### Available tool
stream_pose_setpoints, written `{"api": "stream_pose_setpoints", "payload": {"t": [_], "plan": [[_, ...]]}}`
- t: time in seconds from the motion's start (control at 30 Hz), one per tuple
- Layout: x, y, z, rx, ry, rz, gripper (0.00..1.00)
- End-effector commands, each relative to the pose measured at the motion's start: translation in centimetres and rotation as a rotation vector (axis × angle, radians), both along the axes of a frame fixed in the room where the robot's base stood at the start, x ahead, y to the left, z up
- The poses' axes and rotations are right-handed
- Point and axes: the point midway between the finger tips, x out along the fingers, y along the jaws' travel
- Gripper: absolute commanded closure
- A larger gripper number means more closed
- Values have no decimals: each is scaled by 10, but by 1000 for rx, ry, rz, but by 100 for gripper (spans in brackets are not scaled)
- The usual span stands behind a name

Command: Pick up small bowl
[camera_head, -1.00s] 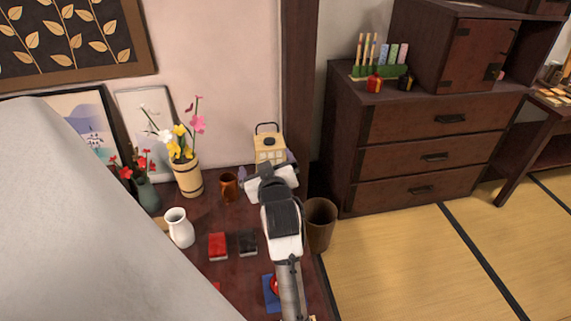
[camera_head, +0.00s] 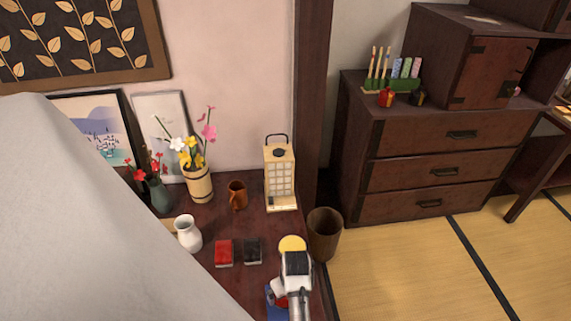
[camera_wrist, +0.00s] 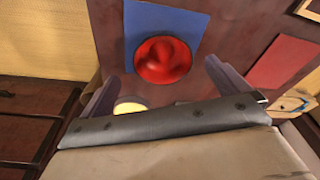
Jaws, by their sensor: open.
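A small round red bowl (camera_wrist: 163,58) sits on a blue mat (camera_wrist: 196,26) in the wrist view, near the upper middle. In the head view, part of the red bowl (camera_head: 281,301) and the blue mat (camera_head: 272,294) show at the bottom, mostly hidden by my arm. My gripper (camera_wrist: 160,72) is open and empty. Its two purple-grey fingers stand apart on the left and right below the bowl in the wrist view. I cannot tell the height between fingers and bowl. In the head view my wrist covers the fingers.
On the dark table, a yellow round piece (camera_head: 292,243), a lantern (camera_head: 280,175), a brown cup (camera_head: 237,194), a white jug (camera_head: 188,233), and red (camera_head: 224,252) and black (camera_head: 252,250) boxes stand around. A bin (camera_head: 324,234) stands right of the table.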

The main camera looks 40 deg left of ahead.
Motion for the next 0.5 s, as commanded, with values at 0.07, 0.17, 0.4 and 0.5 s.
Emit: {"api": "stream_pose_setpoints", "payload": {"t": [0.07, 0.17, 0.4, 0.5], "plan": [[0, 1, -6, 1, -1, 0, 0], [0, 2, -11, 0, 0, 0, 0], [-1, 13, -41, -1, 0, 0, 0], [1, 14, -53, 1, -1, -1, 0]]}}
